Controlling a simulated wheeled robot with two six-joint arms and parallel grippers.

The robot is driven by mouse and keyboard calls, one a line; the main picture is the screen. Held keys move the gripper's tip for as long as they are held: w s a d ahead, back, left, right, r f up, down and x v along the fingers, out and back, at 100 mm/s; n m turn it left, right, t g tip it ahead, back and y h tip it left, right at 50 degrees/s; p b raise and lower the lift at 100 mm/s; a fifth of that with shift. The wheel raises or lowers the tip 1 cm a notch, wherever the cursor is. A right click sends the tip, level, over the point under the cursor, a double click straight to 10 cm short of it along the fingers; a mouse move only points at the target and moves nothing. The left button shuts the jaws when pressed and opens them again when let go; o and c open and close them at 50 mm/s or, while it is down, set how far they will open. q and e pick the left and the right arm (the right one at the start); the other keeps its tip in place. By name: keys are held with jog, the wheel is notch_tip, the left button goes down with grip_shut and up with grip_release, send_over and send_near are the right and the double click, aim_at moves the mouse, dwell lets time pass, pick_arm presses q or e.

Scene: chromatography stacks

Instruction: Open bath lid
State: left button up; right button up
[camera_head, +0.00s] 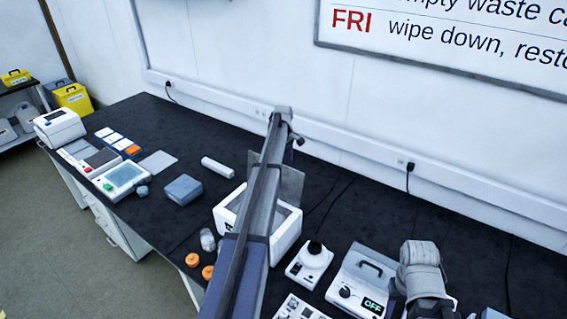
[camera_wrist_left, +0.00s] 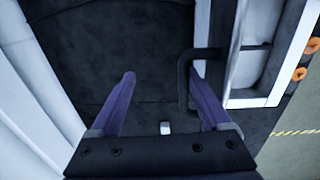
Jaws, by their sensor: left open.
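The bath is a white box (camera_head: 285,238) with a grey interior, standing mid-bench, partly hidden by my left arm. A grey panel (camera_head: 291,184), which looks like its lid, stands raised at the box's wall side. In the left wrist view, a black U-shaped handle (camera_wrist_left: 184,82) sticks out beside a pale frame edge (camera_wrist_left: 235,55). My left gripper (camera_wrist_left: 160,72) is open and empty. The handle's bar shows just inside the right-hand finger; I cannot tell whether they touch. In the head view my left fingers are hidden. My right arm shows at the lower right, its fingers not visible.
A device with an OFF display (camera_head: 372,305) and a small knobbed device (camera_head: 309,264) stand right of the bath. Orange caps (camera_head: 192,260) and a blue-grey block (camera_head: 183,190) lie to its left.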

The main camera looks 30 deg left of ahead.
dwell(0.3)
jog(key=shift+r, duration=0.1)
notch_tip(320, 180, up, 8)
jog(key=p, duration=0.8)
jog(key=shift+f, duration=0.2)
